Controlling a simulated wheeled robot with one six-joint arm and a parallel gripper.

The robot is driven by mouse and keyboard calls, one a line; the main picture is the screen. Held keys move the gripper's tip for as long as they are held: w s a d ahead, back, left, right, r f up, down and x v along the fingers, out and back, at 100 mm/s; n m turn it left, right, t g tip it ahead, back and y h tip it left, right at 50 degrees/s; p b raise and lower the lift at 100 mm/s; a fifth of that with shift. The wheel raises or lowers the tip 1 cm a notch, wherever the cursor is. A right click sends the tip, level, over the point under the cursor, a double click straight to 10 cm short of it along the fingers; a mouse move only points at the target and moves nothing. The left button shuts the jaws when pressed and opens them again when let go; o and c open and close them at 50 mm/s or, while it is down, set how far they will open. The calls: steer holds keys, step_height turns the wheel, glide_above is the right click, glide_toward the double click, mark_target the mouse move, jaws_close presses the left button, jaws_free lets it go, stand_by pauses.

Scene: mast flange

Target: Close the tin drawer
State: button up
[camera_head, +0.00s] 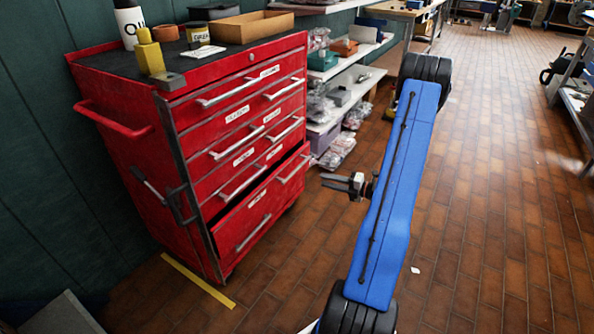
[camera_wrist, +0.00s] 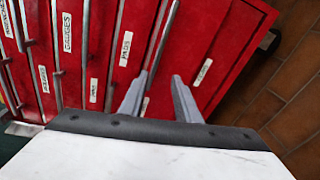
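The red tool cabinet (camera_head: 185,120) stands at left with several labelled drawers. Its lowest drawer (camera_head: 255,215) sits a little forward, with a dark gap along its upper right edge. The labels are too small to read in the head view, so I cannot confirm which drawer is the tin drawer. My gripper (camera_head: 324,181) is right of the lower drawers, apart from them, with its fingers towards the cabinet. In the wrist view my gripper (camera_wrist: 160,76) has its fingers spread and empty, facing the red drawer fronts, with a metal handle (camera_wrist: 165,35) beyond the fingertips.
A cardboard box (camera_head: 240,27), a yellow bottle (camera_head: 149,52) and other containers stand on the cabinet top. Shelves with bagged goods (camera_head: 335,110) stand behind it. A yellow floor strip (camera_head: 198,280) lies by its base. The brick floor (camera_head: 500,150) at right is largely clear.

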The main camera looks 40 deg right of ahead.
mark_target(298, 170)
steer(key=w+a+m, duration=0.1)
steer(key=w, duration=0.4)
steer(key=w+a+m+t, duration=0.1)
steer(key=w+a, duration=0.1)
steer(key=w, duration=0.2)
steer(key=w+a+f, duration=0.1)
steer(key=w+a, duration=0.1)
steer(key=w, duration=0.3)
steer(key=shift+w+a+m+t+h, duration=0.15)
steer(key=shift+w+m+t+h, duration=0.15)
steer(key=shift+w+m, duration=0.1)
jaws_close()
